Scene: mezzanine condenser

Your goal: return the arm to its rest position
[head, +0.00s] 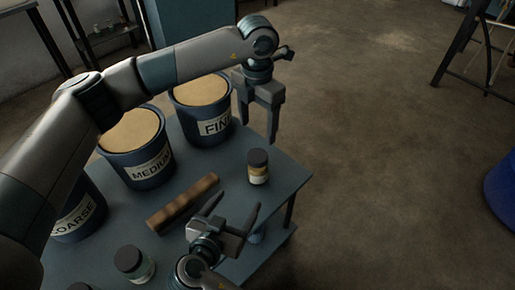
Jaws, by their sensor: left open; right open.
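My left arm reaches across the picture from the left in the head view. Its gripper (258,119) is open and empty, pointing down beside the bin marked FINE, above the table's far right edge. My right gripper (230,213) is lower in the picture, open and empty, its fingers pointing up and away. It is near the wooden bar and the table's right side. Neither gripper touches anything that I can see.
Bins marked FINE (204,112), MEDIUM (137,152) and COARSE (79,218) stand along the blue-grey table (285,178). A wooden bar (183,202), a dark-lidded jar with yellowish contents (258,168) and another jar (133,264) are on it. Open floor lies right.

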